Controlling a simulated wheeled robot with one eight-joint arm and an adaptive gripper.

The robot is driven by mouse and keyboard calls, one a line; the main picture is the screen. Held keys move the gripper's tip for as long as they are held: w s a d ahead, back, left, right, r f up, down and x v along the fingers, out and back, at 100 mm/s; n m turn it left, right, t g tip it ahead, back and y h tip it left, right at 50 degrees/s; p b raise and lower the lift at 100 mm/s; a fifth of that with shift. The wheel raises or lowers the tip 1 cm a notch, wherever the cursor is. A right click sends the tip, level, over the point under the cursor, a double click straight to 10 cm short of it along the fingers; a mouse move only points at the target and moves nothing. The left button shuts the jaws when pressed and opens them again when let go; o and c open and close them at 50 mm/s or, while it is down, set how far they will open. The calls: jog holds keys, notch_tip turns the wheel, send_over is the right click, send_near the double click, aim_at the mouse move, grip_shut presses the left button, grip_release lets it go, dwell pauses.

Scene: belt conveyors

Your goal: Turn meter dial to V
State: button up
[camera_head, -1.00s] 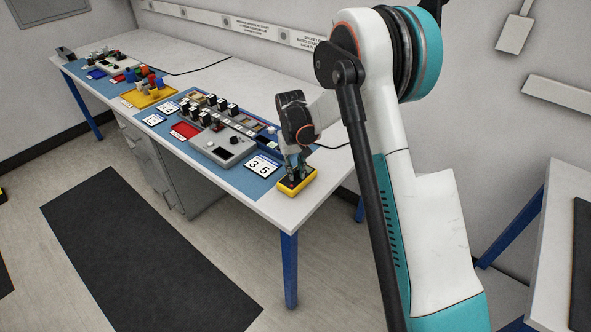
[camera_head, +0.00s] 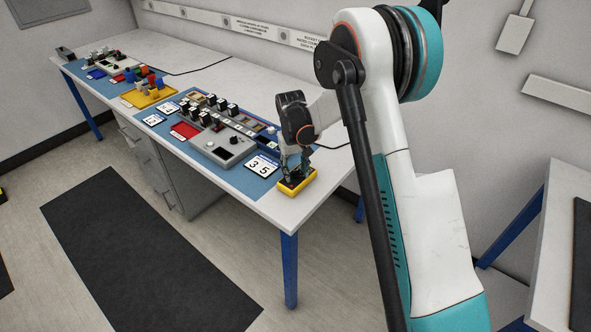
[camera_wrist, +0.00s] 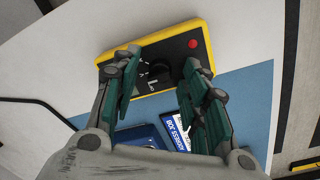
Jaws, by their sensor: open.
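The yellow meter (camera_head: 310,182) with a black face lies near the right front corner of the workbench. In the wrist view the meter (camera_wrist: 142,44) shows its dark dial (camera_wrist: 160,70) and a red round spot on its right side. My gripper (camera_head: 293,180) is above the meter, pointing down. In the wrist view my gripper (camera_wrist: 156,80) is open, with a green-padded finger on each side of the dial. Contact with the dial cannot be told. The dial's marks are too small to read.
A card reading 3 5 (camera_head: 262,165) and a grey panel with black switches (camera_head: 222,149) lie left of the meter on the blue mat. A yellow tray (camera_head: 150,98) with coloured pieces stands farther left. The bench's right edge is close to the meter.

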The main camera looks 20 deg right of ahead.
notch_tip(320, 180, up, 12)
jog(key=shift+a, duration=0.35)
dwell(0.5)
jog(key=s+r+t, duration=0.3)
jog(key=s+r, duration=1)
jog(key=s, duration=0.2)
jog(key=s+f+t, duration=0.1)
jog(key=s+t, duration=0.3)
jog(key=s, duration=1.4)
jog(key=shift+s+d+f+y, duration=0.25)
jog(key=shift+s+d+y, duration=0.05)
jog(key=shift+s+d, duration=0.1)
